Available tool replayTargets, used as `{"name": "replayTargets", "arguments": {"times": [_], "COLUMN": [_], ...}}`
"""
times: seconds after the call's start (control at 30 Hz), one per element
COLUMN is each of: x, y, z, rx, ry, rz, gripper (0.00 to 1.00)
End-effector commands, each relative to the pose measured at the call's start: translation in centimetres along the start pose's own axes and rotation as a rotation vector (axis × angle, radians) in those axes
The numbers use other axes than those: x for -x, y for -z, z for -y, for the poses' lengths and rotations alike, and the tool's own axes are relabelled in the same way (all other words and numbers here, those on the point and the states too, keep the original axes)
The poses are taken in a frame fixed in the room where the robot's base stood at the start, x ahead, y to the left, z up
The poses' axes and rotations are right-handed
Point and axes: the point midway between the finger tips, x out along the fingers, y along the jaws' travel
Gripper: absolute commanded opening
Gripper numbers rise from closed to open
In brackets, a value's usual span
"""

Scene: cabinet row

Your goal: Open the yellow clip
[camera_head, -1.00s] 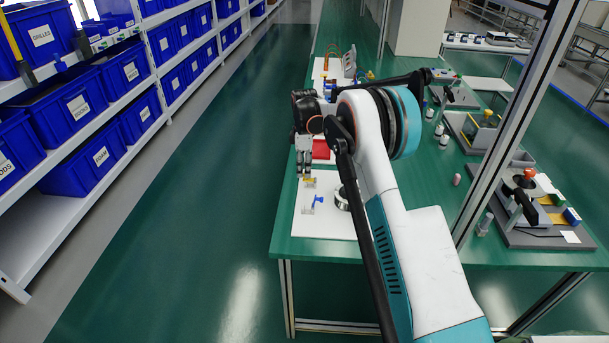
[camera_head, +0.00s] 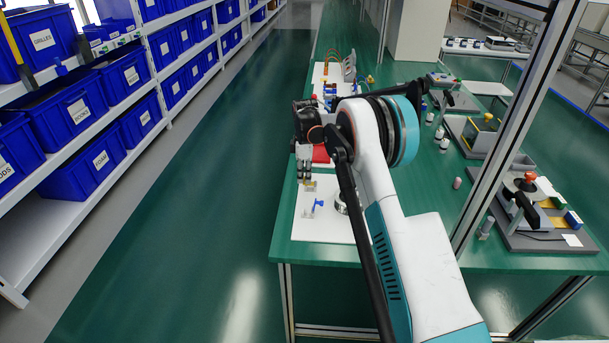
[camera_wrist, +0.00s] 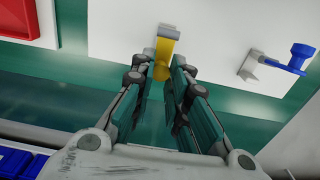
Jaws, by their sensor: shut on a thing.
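The yellow clip (camera_wrist: 166,48) stands on a small metal bracket at the edge of a white board (camera_wrist: 215,40) in the wrist view. Its yellow lever points toward my gripper, and its lower end lies between my fingertips (camera_wrist: 161,74). My gripper is shut on this lever. In the head view the yellow clip (camera_head: 309,183) is a tiny spot just below my gripper (camera_head: 304,176), and finger contact is too small to see there. A blue clip (camera_wrist: 290,60) on a similar bracket is to the right in the wrist view, apart from my gripper.
A red tray (camera_wrist: 30,22) lies at the upper left of the wrist view. A round metal part (camera_head: 341,204) sits on the white board to the right of the clips. Shelves with blue bins (camera_head: 85,104) stand across an open aisle on the left.

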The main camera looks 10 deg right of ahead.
Motion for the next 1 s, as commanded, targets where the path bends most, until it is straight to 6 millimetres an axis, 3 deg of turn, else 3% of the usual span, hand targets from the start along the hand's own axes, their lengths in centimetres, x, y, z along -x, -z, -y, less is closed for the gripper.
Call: {"name": "replayTargets", "arguments": {"times": [0.37,1.0], "x": [0.7,1.2], "y": [-1.0,-4.3], "z": [-0.1,-0.1], "rx": [-0.004,-0.005], "ry": [-0.001,-0.004], "rz": [-0.170,-0.768], "gripper": [0.00,0.00]}}
